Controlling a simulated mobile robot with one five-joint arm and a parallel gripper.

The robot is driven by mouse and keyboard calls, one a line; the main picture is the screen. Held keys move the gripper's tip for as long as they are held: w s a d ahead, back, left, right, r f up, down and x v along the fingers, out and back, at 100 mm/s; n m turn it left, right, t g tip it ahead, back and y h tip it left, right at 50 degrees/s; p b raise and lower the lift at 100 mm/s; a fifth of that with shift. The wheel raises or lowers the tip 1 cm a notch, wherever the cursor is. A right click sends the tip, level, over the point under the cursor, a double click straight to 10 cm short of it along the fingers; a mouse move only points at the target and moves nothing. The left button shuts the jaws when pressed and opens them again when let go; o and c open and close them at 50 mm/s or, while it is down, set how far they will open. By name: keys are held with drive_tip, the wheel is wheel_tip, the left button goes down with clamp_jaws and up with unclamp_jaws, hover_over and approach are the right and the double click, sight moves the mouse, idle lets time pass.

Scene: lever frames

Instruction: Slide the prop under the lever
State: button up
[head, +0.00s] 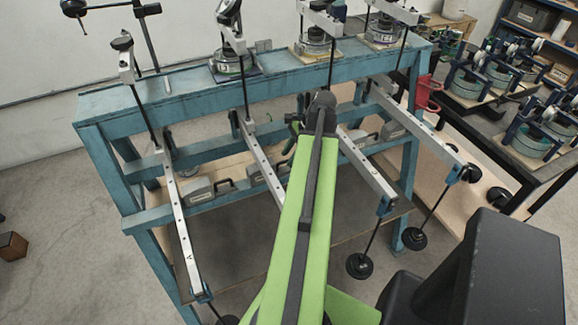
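Several silver levers stick out from the blue frame (285,85). The far-left lever (183,235) bears a letter A and slopes toward me. A second lever (258,158) runs partly behind my green arm. A third (365,170) and a fourth (425,128) stand to its right. Grey blocks with black handles sit on the lower rail near the levers: a left one (199,190), a middle one (257,176) and a right one (392,130). I cannot tell whether these are props. My arm reaches up the middle; my gripper is hidden.
Black hanging weights (360,266) and (413,238) hang from the right levers. Round cells (234,66) stand on the frame top. A dark bench (490,150) with more apparatus is at right. Bare floor (60,220) lies left, with a small brown block (12,246).

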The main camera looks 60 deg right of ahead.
drive_tip(key=shift+w+a+f, duration=0.1)
drive_tip(key=shift+w+f, duration=0.15)
drive_tip(key=shift+f, duration=0.35)
drive_tip(key=shift+r, duration=0.1)
clamp_jaws()
drive_tip(key=shift+s+a, duration=0.1)
drive_tip(key=shift+a, duration=0.05)
idle(0.8)
